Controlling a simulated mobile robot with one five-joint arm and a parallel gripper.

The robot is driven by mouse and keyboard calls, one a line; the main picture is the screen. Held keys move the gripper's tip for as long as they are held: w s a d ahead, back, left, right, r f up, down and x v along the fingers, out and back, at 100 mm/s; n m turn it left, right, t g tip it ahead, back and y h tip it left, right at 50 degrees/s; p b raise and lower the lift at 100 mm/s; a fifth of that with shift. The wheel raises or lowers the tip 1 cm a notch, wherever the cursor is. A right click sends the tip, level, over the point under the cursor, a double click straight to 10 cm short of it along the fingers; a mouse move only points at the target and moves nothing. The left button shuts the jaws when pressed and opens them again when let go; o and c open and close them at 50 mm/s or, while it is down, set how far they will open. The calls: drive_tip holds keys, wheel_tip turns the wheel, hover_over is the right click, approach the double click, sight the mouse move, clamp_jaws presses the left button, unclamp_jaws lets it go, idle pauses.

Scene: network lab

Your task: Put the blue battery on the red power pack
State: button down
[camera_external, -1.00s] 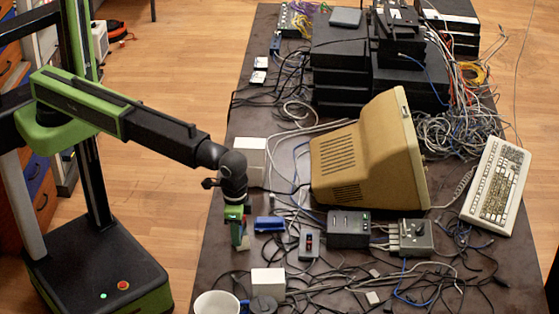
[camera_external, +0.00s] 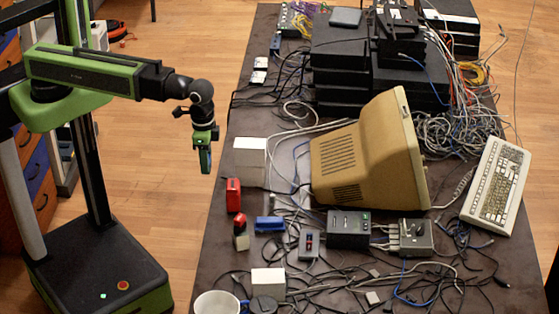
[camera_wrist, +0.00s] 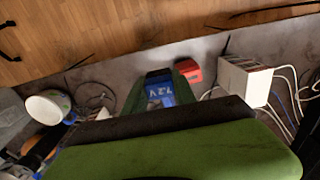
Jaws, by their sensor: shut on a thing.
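My gripper (camera_external: 205,158) is raised in the air left of the table edge in the external view. It is shut on a blue battery (camera_wrist: 160,88) marked 7.2V, held between the green fingers in the wrist view. In the external view the fingers hide most of the battery. A red block (camera_external: 233,195), which looks like the red power pack, stands on the table below and right of my gripper. It also shows in the wrist view (camera_wrist: 188,70), just right of the battery and apart from it.
A small red-topped beige block (camera_external: 240,234) and a blue object (camera_external: 269,224) lie near the red block. A white box (camera_external: 250,160) stands behind it. A white mug (camera_external: 216,303) and loose cables are at the front. A large beige monitor (camera_external: 365,155) stands to the right.

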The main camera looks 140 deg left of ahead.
drive_tip(key=b, duration=0.4)
hover_over(233, 184)
drive_tip(key=f, duration=0.5)
drive_tip(key=shift+d+f, duration=0.3)
drive_tip(key=shift+d, duration=0.1)
drive_tip(key=shift+a+f, duration=0.1)
drive_tip(key=shift+a, duration=0.35)
wheel_tip(233, 184, down, 4)
drive_tip(key=b, duration=0.5)
drive_tip(key=shift+f, duration=0.2)
drive_tip(key=c, duration=1)
unclamp_jaws()
drive_tip(key=shift+r, duration=0.1)
drive_tip(key=shift+r, duration=0.1)
wheel_tip(233, 184, up, 12)
drive_tip(key=p, duration=1.2)
drive_tip(key=shift+r+p, duration=0.1)
drive_tip(key=shift+p, duration=0.25)
